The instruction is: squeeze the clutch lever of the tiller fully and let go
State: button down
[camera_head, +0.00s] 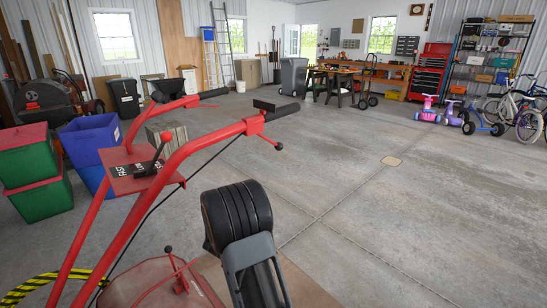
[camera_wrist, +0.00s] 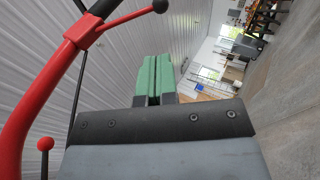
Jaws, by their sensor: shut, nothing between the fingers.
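The red tiller (camera_head: 185,155) has two bent handlebars with black grips. Under the right grip (camera_head: 281,112) a short red lever (camera_head: 270,140) with a black ball end sticks out, apart from the grip; it looks like the clutch lever. In the wrist view the red handlebar (camera_wrist: 45,85) is at the left, with the ball-ended lever (camera_wrist: 130,18) at the top. My gripper (camera_wrist: 152,78) has green fingers that are shut and empty. They are below and to the right of the lever in that picture, not touching it. The head view does not show the fingertips.
Blue bins (camera_head: 90,140) and red-lidded green bins (camera_head: 22,160) stand at left. Open concrete floor (camera_head: 375,200) lies to the right. Ride-on toys and bicycles stand at far right.

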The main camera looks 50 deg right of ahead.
aim_at(269, 140)
jog(key=shift+d, duration=0.1)
jog(key=x, duration=1.4)
